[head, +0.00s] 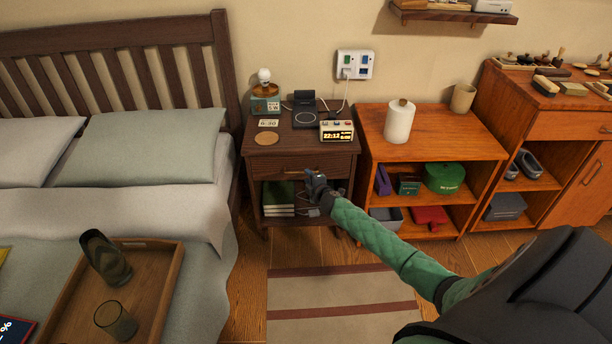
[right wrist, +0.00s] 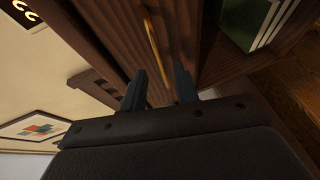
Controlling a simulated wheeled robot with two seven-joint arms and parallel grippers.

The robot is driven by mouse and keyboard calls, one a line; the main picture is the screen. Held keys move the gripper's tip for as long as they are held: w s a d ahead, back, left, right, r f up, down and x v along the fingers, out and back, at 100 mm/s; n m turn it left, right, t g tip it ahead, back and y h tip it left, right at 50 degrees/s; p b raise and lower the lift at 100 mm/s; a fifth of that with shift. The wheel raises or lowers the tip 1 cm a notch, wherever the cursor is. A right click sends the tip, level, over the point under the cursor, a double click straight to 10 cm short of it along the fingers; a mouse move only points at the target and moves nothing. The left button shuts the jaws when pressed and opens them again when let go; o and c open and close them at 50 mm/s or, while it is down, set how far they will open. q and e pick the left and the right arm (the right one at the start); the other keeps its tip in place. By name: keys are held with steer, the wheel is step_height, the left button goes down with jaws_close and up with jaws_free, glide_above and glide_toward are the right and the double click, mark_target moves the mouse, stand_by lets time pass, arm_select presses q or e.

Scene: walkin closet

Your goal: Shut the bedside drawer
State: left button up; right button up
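The bedside drawer (head: 272,168) is the dark wood front just under the top of the nightstand (head: 300,142). In the head view its front looks close to the nightstand's face, and I cannot tell whether a small gap is left. My right gripper (head: 312,178) is at the right part of the drawer front. In the right wrist view my right gripper (right wrist: 160,88) has its two fingers apart, with nothing held. The brass handle (right wrist: 154,48) shows ahead, between the finger directions. I cannot tell whether the fingers touch the front. My left gripper is out of view.
A clock (head: 337,130), a lamp (head: 264,92) and a charger stand on top. The bed is at left, an orange shelf unit (head: 440,140) at right. A striped rug (head: 340,300) lies in front.

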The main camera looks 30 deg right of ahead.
steer(key=v, duration=0.3)
steer(key=shift+s+a, duration=0.1)
steer(key=shift+s, duration=0.2)
stand_by(0.3)
